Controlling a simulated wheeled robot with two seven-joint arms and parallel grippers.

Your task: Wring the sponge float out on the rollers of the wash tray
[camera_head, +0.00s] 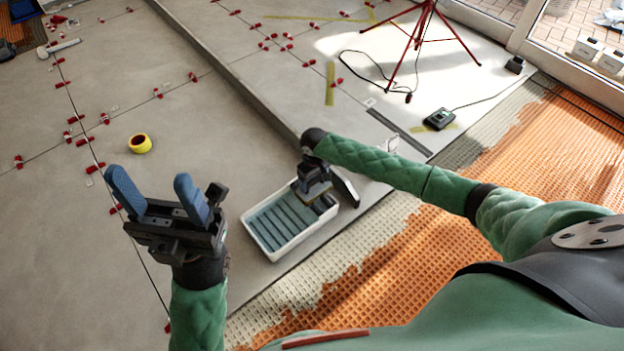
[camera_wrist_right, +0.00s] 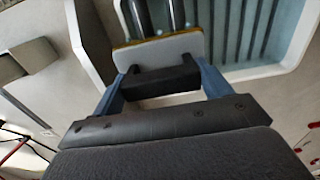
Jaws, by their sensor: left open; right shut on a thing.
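The wash tray (camera_head: 262,243) is a white rectangular tub with blue-grey ribs inside, standing on the tiles by the orange matting. My right gripper (camera_head: 313,180) is over its right end, shut on the sponge float (camera_head: 316,192). In the right wrist view the float (camera_wrist_right: 158,50) shows a pale plate with a yellowish edge and a dark handle between the blue fingers. Dark rollers (camera_wrist_right: 178,15) show just beyond it; I cannot tell whether the float touches them. The tray's white rim (camera_wrist_right: 262,70) is also there. My left gripper (camera_head: 148,190) is open and empty, left of the tray.
A yellow tape roll (camera_head: 140,143) lies on the grey tiles at left. Red levelling clips (camera_head: 158,93) line the joints. A red tripod (camera_head: 420,40) and a small dark device (camera_head: 439,119) stand at the back right. Orange matting (camera_head: 400,265) lies in front of the tray.

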